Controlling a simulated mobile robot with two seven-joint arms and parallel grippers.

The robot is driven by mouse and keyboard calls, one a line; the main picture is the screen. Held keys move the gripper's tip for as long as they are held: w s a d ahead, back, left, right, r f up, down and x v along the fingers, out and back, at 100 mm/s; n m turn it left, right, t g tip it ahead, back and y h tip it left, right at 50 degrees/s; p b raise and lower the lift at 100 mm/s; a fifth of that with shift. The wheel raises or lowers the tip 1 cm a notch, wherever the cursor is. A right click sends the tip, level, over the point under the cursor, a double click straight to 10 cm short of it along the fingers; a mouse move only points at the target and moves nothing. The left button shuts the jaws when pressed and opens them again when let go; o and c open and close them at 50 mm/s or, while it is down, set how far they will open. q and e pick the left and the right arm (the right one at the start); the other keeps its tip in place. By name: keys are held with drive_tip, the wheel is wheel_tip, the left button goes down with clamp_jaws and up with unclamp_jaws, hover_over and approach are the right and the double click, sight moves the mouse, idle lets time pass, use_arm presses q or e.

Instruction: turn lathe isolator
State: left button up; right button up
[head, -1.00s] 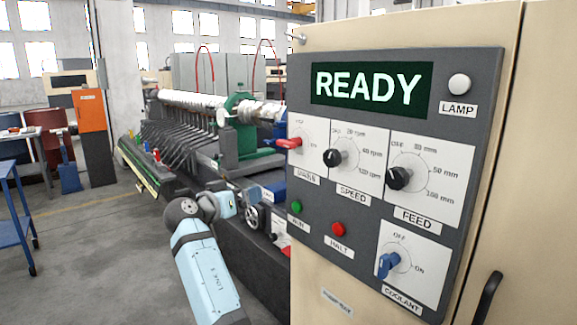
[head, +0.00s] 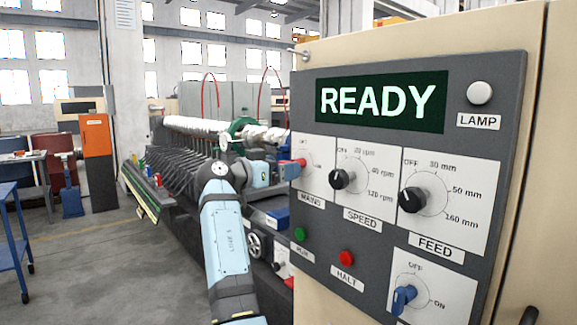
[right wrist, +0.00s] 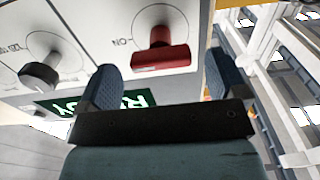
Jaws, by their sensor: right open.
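The red isolator handle labelled MAINS (head: 300,163) is at the upper left of the grey control panel (head: 457,140). The handle lies roughly horizontal, and an ON mark shows beside it in the right wrist view. My right gripper (head: 283,171) is at the panel's left edge, close to the handle. In the right wrist view my right gripper (right wrist: 160,66) is open, with one dark blue finger on each side of the red handle (right wrist: 160,57). Contact cannot be told. My left gripper is not in view.
The panel also holds the SPEED knob (head: 338,180), FEED knob (head: 411,200), blue COOLANT knob (head: 403,299), green RUN button (head: 300,234), red HALT button (head: 347,258), LAMP (head: 480,93) and READY display (head: 382,102). The lathe stands behind; open floor lies left.

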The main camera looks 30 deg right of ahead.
drive_tip(key=shift+w+d, duration=0.15)
drive_tip(key=shift+d, duration=1.3)
drive_tip(key=shift+c, duration=0.4)
drive_tip(key=c, duration=0.9)
drive_tip(key=shift+o, duration=0.2)
